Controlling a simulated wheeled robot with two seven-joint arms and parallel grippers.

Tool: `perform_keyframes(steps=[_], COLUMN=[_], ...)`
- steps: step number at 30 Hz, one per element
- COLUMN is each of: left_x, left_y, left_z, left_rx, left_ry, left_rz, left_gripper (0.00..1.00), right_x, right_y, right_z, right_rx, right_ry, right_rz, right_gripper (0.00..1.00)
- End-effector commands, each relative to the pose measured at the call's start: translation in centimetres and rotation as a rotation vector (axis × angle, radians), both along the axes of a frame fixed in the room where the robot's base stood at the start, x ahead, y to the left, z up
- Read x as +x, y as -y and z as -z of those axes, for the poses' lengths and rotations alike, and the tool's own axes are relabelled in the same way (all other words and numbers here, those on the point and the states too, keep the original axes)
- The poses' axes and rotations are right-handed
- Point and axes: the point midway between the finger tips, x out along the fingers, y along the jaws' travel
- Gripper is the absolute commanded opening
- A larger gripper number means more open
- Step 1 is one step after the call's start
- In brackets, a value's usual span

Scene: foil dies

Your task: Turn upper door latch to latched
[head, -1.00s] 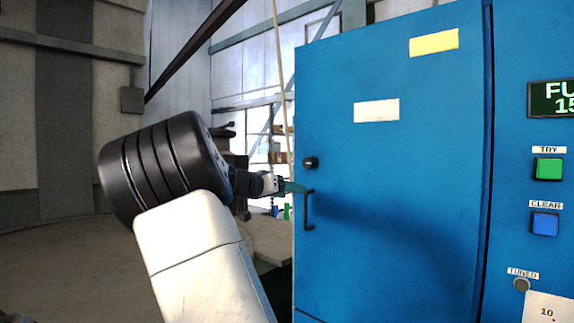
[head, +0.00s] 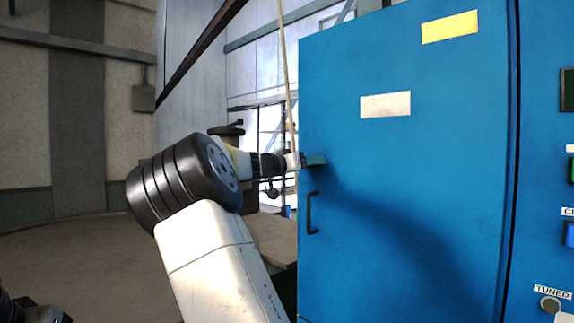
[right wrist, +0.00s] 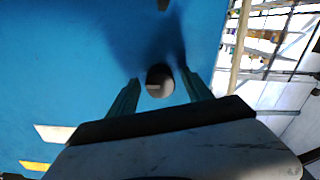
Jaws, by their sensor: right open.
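The upper latch is a round dark knob (right wrist: 160,80) on the blue cabinet door (head: 400,220). In the right wrist view it lies between the two green fingers of my right gripper (right wrist: 160,76), with a small pale mark on its face. The fingers are open, one on each side; I cannot tell whether they touch it. In the head view my right gripper (head: 315,161) is at the door's left edge, just above the door handle (head: 312,212), and hides the latch.
A white label (head: 386,104) and a yellow label (head: 449,27) are on the door. Buttons, including a blue one (head: 569,234), sit on the panel at right. A thin pale pole (head: 284,70) stands behind the door's left edge. Open floor lies at left.

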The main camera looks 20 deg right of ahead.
Motion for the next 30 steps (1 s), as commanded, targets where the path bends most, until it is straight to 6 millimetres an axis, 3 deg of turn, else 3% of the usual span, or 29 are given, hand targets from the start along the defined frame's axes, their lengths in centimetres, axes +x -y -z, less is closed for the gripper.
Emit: perform_keyframes(steps=[11, 20, 30], left_x=[0.0, 0.0, 0.0], left_y=[0.0, 0.0, 0.0], left_z=[0.0, 0.0, 0.0], left_rx=[0.0, 0.0, 0.0], left_ry=[0.0, 0.0, 0.0], left_rz=[0.0, 0.0, 0.0], left_gripper=[0.0, 0.0, 0.0], right_x=[0.26, 0.26, 0.24], right_y=[0.6, 0.58, 0.57], right_z=[0.0, 0.01, 0.02], right_rx=[0.0, 0.0, -0.018], right_ry=[0.0, 0.0, -0.047], right_rz=[-0.001, -0.001, -0.001], right_gripper=[0.57, 0.0, 0.0])
